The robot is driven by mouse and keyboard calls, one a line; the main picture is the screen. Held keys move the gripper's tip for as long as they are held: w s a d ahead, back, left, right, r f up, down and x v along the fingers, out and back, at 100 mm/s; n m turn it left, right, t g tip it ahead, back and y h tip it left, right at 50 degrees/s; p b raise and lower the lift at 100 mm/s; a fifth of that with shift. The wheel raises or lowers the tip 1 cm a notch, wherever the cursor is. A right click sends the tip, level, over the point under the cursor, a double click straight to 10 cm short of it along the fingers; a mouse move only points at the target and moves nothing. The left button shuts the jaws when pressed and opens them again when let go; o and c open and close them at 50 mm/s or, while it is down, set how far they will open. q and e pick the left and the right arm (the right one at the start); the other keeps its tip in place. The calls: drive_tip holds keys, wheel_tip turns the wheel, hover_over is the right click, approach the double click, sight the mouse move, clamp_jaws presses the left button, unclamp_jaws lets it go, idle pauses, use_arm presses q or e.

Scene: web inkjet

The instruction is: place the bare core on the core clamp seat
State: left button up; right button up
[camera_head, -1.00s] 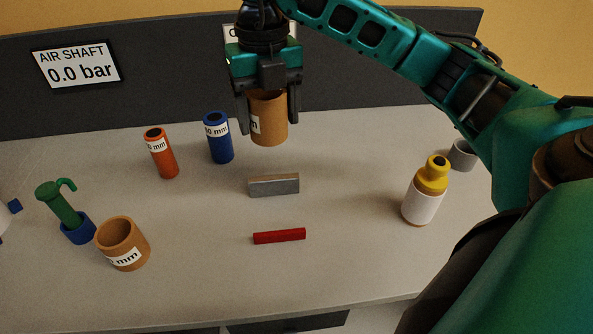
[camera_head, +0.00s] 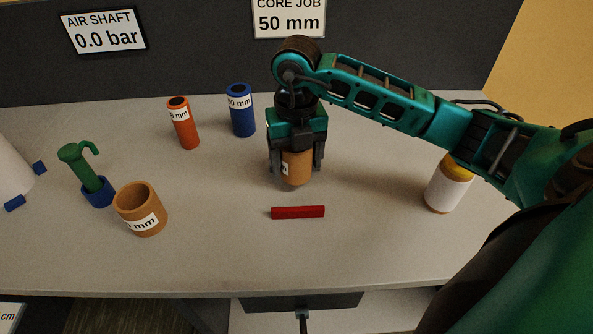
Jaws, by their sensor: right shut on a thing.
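My right gripper (camera_head: 297,170) points down over the middle of the table and is shut on a brown cardboard core (camera_head: 296,168). A strip of white label shows on the core's left side; the fingers cover both sides. The core is upright and low, and I cannot tell whether it touches anything below. The grey block seen earlier in this area is hidden behind the core and gripper. I cannot tell for sure which thing is the clamp seat. Another brown core (camera_head: 140,210) with a white mm label stands at the left. My left gripper is not in view.
A red bar (camera_head: 298,212) lies just in front of the held core. Orange (camera_head: 183,124) and blue (camera_head: 241,111) tubes stand behind left. A green hooked tool (camera_head: 85,167) stands in a blue cup. A yellow-topped bottle (camera_head: 449,185) is at the right. A sign (camera_head: 289,17) reads CORE JOB 50 mm.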

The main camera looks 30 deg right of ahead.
drive_tip(key=shift+f, duration=2)
drive_tip(key=shift+f+b, duration=0.25)
drive_tip(key=shift+b, duration=0.05)
drive_tip(key=o, duration=1.1)
drive_tip(key=shift+r, duration=0.1)
wheel_tip(320, 180, up, 12)
drive_tip(key=shift+r+p, duration=0.2)
drive_tip(key=shift+p, duration=0.2)
drive_tip(key=shift+s, duration=0.1)
